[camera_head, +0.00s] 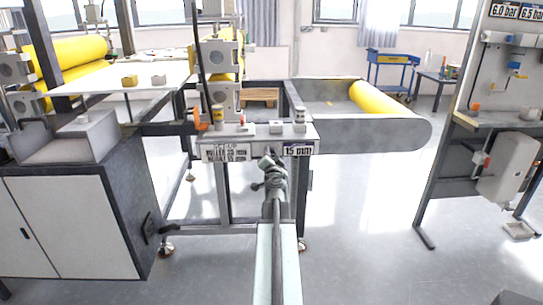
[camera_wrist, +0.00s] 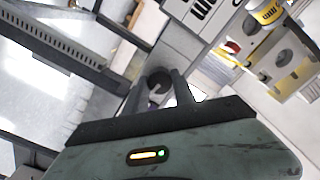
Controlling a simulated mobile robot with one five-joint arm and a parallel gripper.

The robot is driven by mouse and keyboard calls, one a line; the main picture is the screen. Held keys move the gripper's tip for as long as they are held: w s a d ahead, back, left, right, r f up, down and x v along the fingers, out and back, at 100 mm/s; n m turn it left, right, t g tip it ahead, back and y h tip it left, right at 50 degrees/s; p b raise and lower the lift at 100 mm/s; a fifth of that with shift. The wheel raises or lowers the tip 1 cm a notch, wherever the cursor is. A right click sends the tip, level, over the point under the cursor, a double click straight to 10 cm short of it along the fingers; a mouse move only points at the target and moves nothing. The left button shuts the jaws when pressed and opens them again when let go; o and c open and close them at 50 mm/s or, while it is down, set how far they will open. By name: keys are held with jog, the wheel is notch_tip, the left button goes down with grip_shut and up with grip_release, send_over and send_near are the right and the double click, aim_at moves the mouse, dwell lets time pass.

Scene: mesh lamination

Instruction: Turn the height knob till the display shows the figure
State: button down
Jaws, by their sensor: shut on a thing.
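A dark round knob (camera_wrist: 159,76) shows in the wrist view between the tips of my gripper (camera_wrist: 160,87), whose two fingers are closed against its sides. In the head view my gripper (camera_head: 268,163) is at the front of the machine's grey panel, just below its lower edge. There the gripper hides the knob. A white plate (camera_head: 226,152) on the panel's left carries small text that I cannot read surely.
Small fittings stand on the panel's top ledge (camera_head: 250,131). A yellow roll (camera_head: 380,99) lies to the right. A grey cabinet (camera_head: 70,220) stands at left, and a board with bar signs (camera_head: 517,12) at right. The floor between is open.

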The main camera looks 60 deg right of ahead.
jog(key=shift+n, duration=0.6)
jog(key=c, duration=1)
grip_release()
jog(key=shift+c, duration=0.2)
